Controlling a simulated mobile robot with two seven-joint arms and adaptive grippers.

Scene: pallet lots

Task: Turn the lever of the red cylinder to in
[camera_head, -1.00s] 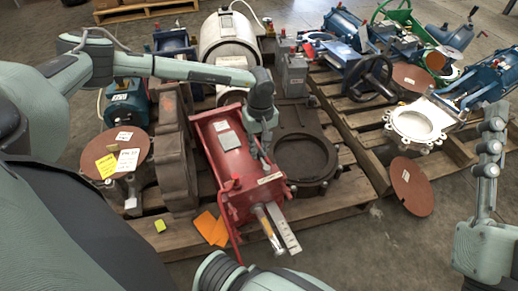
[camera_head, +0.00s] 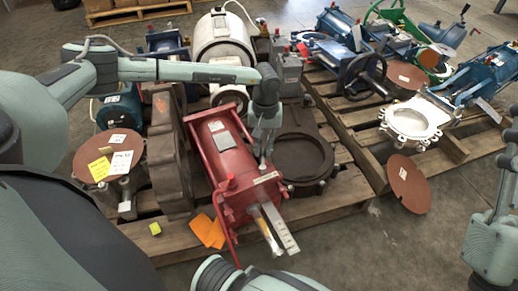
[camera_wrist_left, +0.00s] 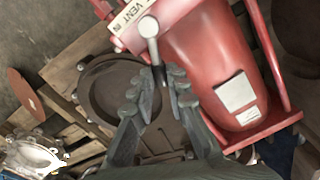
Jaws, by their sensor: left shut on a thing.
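The red cylinder (camera_head: 222,160) lies on the near pallet in the head view and fills the upper right of the left wrist view (camera_wrist_left: 205,55). Its lever (camera_wrist_left: 150,35) has a round pale hub and a thin bar. A white label (camera_wrist_left: 128,22) beside the hub reads "VENT" and "IN". My left gripper (camera_wrist_left: 163,80) is shut on the bar of the lever, below the hub in the wrist view. In the head view the left gripper (camera_head: 263,150) comes down over the cylinder's right side. My right gripper (camera_head: 509,140) is partly cut off at the right edge.
A dark round flange (camera_head: 303,160) lies close to the right of the cylinder. A dark, thick ring-shaped casting (camera_head: 170,150) stands to its left. A brown disc (camera_head: 408,184) leans at the right pallet. Bare floor shows at the lower right.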

